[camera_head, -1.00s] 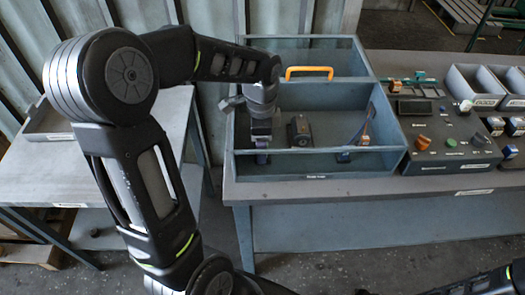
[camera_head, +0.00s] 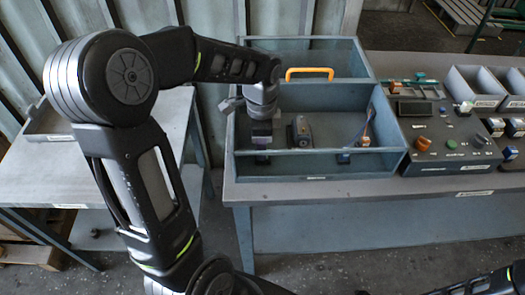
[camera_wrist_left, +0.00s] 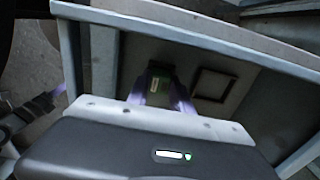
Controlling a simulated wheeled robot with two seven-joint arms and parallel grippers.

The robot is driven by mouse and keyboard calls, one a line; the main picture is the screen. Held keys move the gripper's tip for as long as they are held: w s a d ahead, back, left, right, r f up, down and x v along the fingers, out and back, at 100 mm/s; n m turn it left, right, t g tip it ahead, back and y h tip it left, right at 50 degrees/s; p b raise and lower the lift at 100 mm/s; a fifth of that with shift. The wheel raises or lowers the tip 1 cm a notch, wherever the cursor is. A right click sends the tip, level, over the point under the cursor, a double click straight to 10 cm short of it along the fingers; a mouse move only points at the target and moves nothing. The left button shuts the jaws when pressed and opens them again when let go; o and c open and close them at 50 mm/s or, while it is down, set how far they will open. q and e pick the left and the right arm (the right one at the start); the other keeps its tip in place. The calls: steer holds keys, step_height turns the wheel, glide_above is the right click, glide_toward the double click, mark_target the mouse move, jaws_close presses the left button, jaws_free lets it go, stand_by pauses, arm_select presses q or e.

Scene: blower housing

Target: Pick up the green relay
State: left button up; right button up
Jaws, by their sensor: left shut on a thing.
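My left gripper (camera_head: 262,154) is down inside the left part of the blue-grey open box (camera_head: 318,177) in the head view. In the left wrist view, the two purple-tinted fingers (camera_wrist_left: 161,98) stand on either side of the green relay (camera_wrist_left: 159,77), a small dark block with green edges and a pale label. The gripper is shut on it. In the head view the relay cannot be made out behind the gripper and the box's front wall. My right gripper is not in view; only part of my right arm shows at the lower right.
A dark part (camera_head: 301,132) lies just right of the gripper in the box, and another part (camera_head: 366,132) leans near the right wall. An orange handle (camera_head: 309,73) rises behind the middle partition. A control panel (camera_head: 443,148) and grey bins (camera_head: 474,86) stand to the right.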

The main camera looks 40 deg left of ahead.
arm_select(q)
step_height(320, 180, up, 10)
steer(key=shift+b, duration=0.45)
stand_by(0.8)
